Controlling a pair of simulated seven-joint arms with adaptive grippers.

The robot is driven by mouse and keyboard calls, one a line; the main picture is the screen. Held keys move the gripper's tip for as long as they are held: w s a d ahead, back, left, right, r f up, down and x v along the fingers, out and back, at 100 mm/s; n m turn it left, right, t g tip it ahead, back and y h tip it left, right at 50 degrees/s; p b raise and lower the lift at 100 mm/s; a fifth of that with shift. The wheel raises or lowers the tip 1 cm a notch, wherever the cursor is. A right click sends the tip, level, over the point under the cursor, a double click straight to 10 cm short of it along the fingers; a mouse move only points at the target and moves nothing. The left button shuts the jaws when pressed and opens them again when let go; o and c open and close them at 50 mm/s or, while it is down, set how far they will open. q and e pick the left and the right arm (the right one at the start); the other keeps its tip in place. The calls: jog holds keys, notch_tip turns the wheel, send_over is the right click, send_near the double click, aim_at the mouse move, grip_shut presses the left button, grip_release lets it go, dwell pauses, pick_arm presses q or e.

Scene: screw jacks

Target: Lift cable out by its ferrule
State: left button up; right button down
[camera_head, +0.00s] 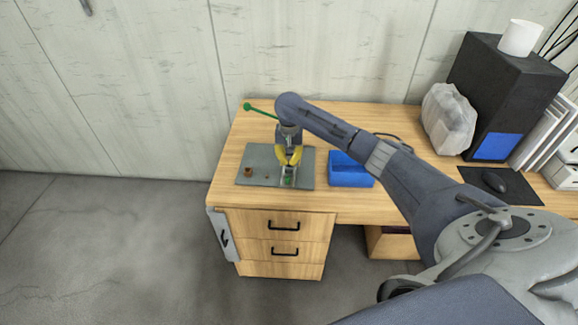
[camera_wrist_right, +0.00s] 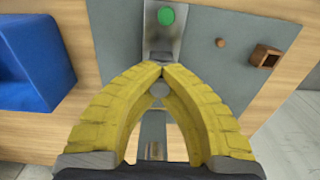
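My right gripper (camera_head: 290,158) has yellow fingers and points down over a grey metal fixture (camera_wrist_right: 165,45) on the grey mat (camera_head: 256,160). In the right wrist view its fingertips (camera_wrist_right: 161,67) come together at the fixture, and no clear gap shows between them. A small grey round part (camera_wrist_right: 158,90) shows between the fingers, behind the tips. I cannot tell whether it is a ferrule, and no cable can be made out. A green disc (camera_wrist_right: 166,15) sits on the fixture just beyond the tips. My left gripper is not in view.
A blue bin (camera_head: 350,170) stands right of the mat. A small brown open box (camera_head: 248,171) and a small peg (camera_wrist_right: 220,42) are on the mat. A green rod with a round end (camera_head: 247,106) shows behind my arm. A black mouse (camera_head: 494,181) lies further right.

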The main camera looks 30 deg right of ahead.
jog(key=shift+r, duration=0.1)
notch_tip(320, 180, up, 20)
dwell(0.9)
dwell(1.2)
